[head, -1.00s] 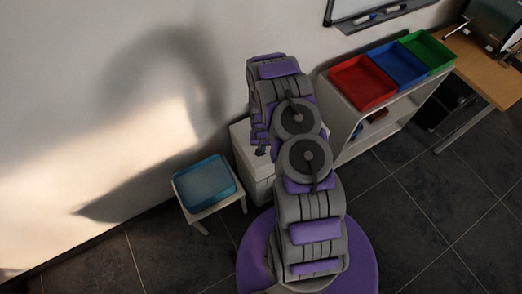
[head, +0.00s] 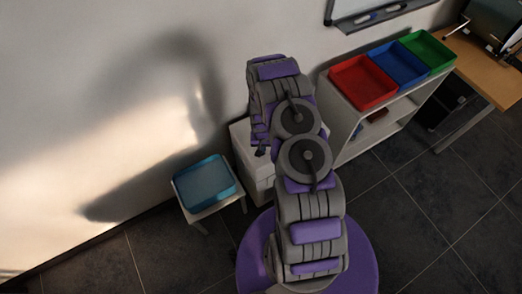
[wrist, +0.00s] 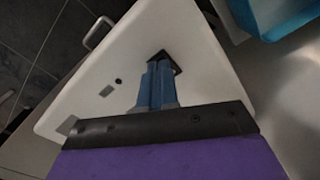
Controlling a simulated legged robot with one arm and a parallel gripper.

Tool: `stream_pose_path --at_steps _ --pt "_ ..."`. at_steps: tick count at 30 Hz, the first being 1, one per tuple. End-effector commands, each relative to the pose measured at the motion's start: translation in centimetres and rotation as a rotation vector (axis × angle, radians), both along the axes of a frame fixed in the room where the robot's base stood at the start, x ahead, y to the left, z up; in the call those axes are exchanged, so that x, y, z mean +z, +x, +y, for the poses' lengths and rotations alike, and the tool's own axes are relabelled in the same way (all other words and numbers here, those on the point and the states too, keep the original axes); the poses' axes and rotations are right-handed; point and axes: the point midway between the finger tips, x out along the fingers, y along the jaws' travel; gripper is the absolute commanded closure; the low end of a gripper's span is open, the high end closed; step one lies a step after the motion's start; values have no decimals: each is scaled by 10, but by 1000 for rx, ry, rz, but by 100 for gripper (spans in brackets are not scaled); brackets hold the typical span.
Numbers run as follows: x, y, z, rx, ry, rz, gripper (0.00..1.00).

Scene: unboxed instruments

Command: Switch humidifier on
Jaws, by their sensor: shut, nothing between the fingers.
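A white body with rounded corners (wrist: 205,75), which may be the humidifier, fills the middle of the wrist view. Its face carries a dark square (wrist: 172,58), a small round dark spot (wrist: 118,81) and small dark and grey patches. My gripper (wrist: 162,64) is shut and empty, its blue fingertips together at the dark square and partly covering it. I cannot tell whether they touch it. In the head view, my gripper (head: 261,150) is small and dark above the white cabinet (head: 262,188); my arm hides most of what stands there.
A blue tray (head: 233,187) sits on a small white stool left of the cabinet. A white shelf (head: 352,140) with red (head: 362,82), blue (head: 399,64) and green (head: 428,51) bins stands right. A wooden desk (head: 488,80) is beyond. The wall is close behind.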

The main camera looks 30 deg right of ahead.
Motion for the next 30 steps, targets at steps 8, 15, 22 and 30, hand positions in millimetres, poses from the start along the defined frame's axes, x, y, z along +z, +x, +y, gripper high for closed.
stream_pose_path --at_steps 8,15,22,30 --pt "-4 0 0 0 0 0 100" --pt "-7 0 0 0 0 0 100" --pt "-10 0 0 0 0 0 100" --pt "2 0 0 0 0 0 100"
